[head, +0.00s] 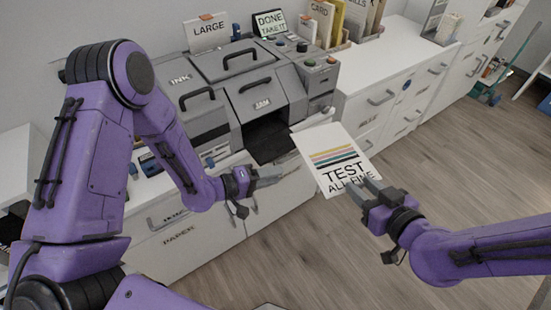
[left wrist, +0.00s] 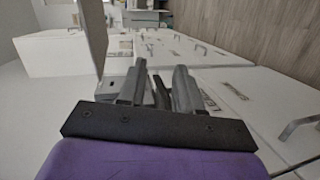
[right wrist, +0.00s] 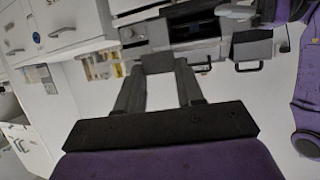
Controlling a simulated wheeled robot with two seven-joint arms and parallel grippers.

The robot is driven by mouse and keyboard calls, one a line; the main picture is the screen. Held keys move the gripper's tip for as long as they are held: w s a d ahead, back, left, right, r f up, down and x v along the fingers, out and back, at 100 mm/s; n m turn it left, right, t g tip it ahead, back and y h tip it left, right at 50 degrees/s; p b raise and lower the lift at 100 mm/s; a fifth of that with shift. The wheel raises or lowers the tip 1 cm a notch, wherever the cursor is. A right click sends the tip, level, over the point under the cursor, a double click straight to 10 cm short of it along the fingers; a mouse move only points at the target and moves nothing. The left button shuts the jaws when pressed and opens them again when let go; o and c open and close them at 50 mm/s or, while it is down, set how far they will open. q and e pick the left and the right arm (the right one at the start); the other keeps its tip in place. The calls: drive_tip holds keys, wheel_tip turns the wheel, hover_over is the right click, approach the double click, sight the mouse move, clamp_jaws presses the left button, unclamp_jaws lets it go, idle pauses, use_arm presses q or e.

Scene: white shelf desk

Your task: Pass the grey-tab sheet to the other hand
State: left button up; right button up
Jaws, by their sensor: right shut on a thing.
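The sheet (head: 331,150), white with coloured stripes and the words "TEST ALL FINE", is held tilted in the air in the head view. My right gripper (head: 367,190) is shut on its lower edge. In the right wrist view, a grey tab (right wrist: 158,63) sits between the right fingertips (right wrist: 160,88). My left gripper (head: 268,178) is left of the sheet in the head view, apart from it, with its fingers pointing right. In the left wrist view, the left fingers (left wrist: 160,86) stand apart with nothing clearly between them.
A grey printer (head: 240,85) with a dark open front stands on the white desk behind the left gripper. White drawer units (head: 370,110) run to the right. A "LARGE" card (head: 207,33) and a "DONE TAKE IT" sign (head: 270,22) stand behind.

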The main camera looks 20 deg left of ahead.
sight(323, 157)
use_arm(q)
wheel_tip(323, 157, up, 8)
drive_tip(key=d+m+g+h, duration=0.1)
drive_tip(key=m+g+h, duration=0.2)
drive_tip(key=g+h, duration=0.15)
drive_tip(key=shift+t+h, duration=0.35)
drive_tip(key=shift+h, duration=0.1)
drive_tip(key=x, duration=1.2)
drive_tip(key=shift+s+d, duration=0.15)
drive_tip(key=shift+d, duration=0.05)
clamp_jaws()
use_arm(e)
drive_tip(key=o, duration=1.1)
